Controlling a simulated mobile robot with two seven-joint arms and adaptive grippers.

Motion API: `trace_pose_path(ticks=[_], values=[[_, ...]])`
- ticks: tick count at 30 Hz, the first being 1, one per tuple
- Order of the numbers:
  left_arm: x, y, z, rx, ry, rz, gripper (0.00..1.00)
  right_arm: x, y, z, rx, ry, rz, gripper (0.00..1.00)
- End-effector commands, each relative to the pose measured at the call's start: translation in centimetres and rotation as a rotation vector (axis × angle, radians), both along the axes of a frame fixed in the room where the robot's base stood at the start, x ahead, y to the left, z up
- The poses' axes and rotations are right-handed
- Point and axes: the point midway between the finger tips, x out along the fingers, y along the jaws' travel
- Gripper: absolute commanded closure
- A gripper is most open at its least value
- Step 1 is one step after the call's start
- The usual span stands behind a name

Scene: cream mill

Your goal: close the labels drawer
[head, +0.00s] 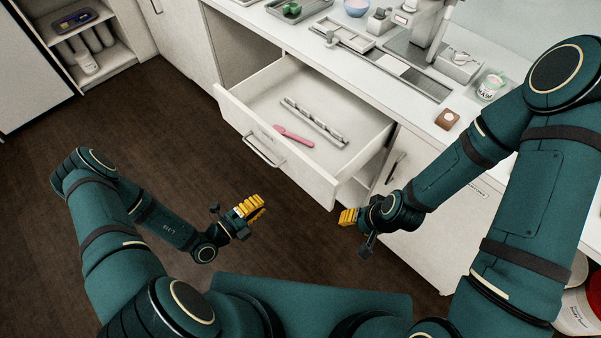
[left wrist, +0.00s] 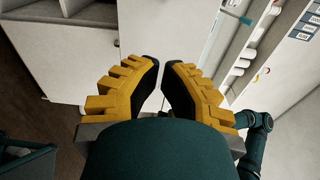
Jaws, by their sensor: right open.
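One white drawer (head: 258,145) stands pulled out from under the counter in the head view; I cannot read a label on it. Its front has a bar handle (head: 262,150). Inside lie a long grey slotted strip (head: 313,122) and a pink tool (head: 293,134). My left gripper (head: 262,212) is in front of the drawer, apart from its front and handle. In the left wrist view its fingertips (left wrist: 161,62) are close together with a narrow gap and nothing visible between them. My right gripper (head: 344,217) is open and empty near the drawer's right front corner.
The counter (head: 310,45) above carries trays, a machine (head: 425,30), a small jar (head: 491,86) and a brown block (head: 447,119). An open shelf (head: 100,65) stands at the back left. The dark floor (head: 150,120) before the drawer is clear. A white bucket (head: 580,315) stands far right.

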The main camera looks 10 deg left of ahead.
Motion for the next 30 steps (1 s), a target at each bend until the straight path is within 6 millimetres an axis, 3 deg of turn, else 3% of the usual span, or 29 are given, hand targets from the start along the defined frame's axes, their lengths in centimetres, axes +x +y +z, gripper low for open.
trace_pose_path(ticks=[5, 21, 30], values=[[1.0, 0.2, -0.2, -0.025, 0.010, 0.045, 1.00, 0.0, 0.0, 0.0, 0.000, 0.000, 0.000, 0.53], [8.6, -5.9, -0.1, -0.022, 0.007, 0.038, 1.00, 0.0, 0.0, 0.0, 0.000, 0.000, 0.000, 0.53], [11.1, -7.7, -0.1, -0.021, 0.007, 0.040, 1.00, 0.0, 0.0, 0.0, 0.000, 0.001, 0.001, 0.53]])
